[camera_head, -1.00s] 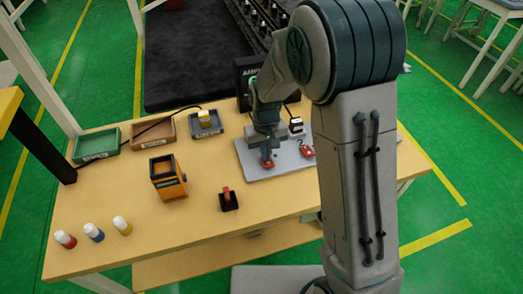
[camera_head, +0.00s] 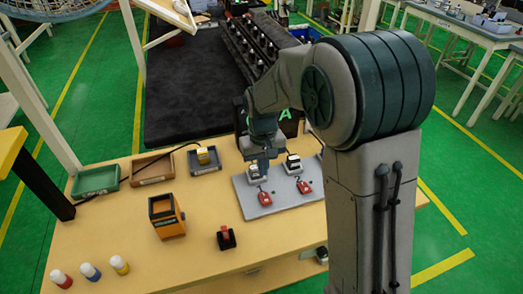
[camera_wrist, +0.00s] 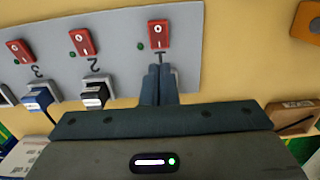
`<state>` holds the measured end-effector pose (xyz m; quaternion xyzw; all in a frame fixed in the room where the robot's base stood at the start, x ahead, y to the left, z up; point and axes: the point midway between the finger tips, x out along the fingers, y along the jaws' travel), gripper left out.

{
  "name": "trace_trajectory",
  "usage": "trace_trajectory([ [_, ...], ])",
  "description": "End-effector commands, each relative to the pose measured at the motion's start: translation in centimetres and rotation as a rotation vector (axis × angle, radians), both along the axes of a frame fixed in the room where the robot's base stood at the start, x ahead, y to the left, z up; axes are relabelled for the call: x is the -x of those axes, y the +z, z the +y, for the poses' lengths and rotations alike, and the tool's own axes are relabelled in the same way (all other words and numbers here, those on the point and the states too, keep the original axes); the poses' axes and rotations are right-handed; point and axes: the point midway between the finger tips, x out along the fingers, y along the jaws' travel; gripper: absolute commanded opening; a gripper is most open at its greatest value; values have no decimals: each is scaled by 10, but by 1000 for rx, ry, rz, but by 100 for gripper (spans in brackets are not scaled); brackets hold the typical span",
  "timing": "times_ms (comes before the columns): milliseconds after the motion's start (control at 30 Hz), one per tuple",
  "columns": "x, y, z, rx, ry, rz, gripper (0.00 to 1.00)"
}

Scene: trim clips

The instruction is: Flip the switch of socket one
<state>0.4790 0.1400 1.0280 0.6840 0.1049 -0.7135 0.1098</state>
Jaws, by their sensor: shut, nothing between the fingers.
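The grey socket panel (camera_head: 240,200) lies on the table with red rocker switches. The switch of socket one (camera_head: 264,198) is nearest the panel's left end; it also shows in the wrist view (camera_wrist: 158,34). The switch of socket two (camera_head: 303,187) is beside it, also in the wrist view (camera_wrist: 82,42). My gripper (camera_wrist: 161,72) is shut and empty, its tips just short of switch one and apart from it in the picture. The gripper hides part of socket one. I cannot tell which way switch one is tipped.
Plugs stand in socket two (camera_wrist: 95,95) and socket three (camera_wrist: 38,98). Trays line the back.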

Motion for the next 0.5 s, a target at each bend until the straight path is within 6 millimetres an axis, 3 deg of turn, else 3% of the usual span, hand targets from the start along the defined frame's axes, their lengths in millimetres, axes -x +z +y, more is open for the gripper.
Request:
trace_trajectory([
  [200,-8,38,3,-1,0,-3,0],
  [500,-11,53,3,0,0,1,0],
])
